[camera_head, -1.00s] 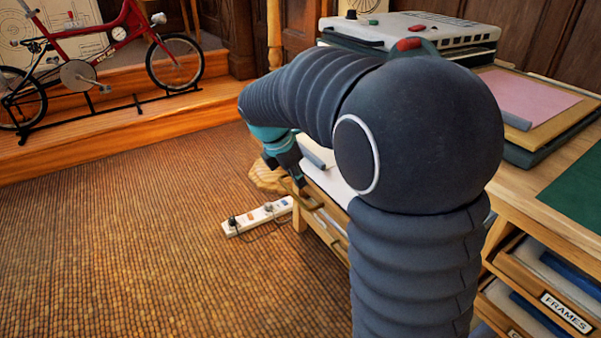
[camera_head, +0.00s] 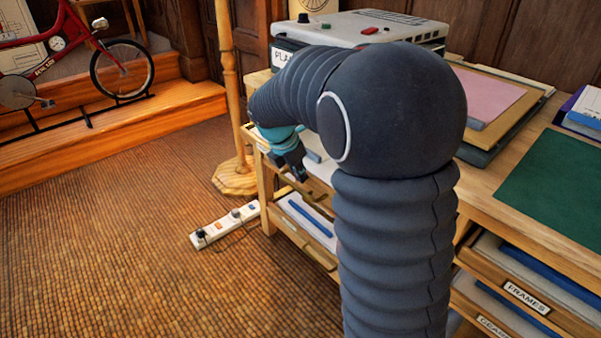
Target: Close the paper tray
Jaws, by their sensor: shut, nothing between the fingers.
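A wooden tray with white paper (camera_head: 324,168) and a grey rolled or bar-like item is at the left end of the desk, partly hidden behind my arm. Its wooden front edge (camera_head: 312,196) shows just below my gripper. My gripper (camera_head: 297,174) is shut and empty, pointing down at the tray's front. I cannot tell whether it touches the tray. Below it, a second tray (camera_head: 330,261) holds white paper and a blue pen-like item (camera_head: 310,218). How far the upper tray stands out is hidden by my arm.
A power strip (camera_head: 226,226) with a cable lies on the floor left of the desk. A wooden stand (camera_head: 236,178) rises by the desk's left corner. A FRAMES tray (camera_head: 527,298) is at lower right. Woven floor at left is open.

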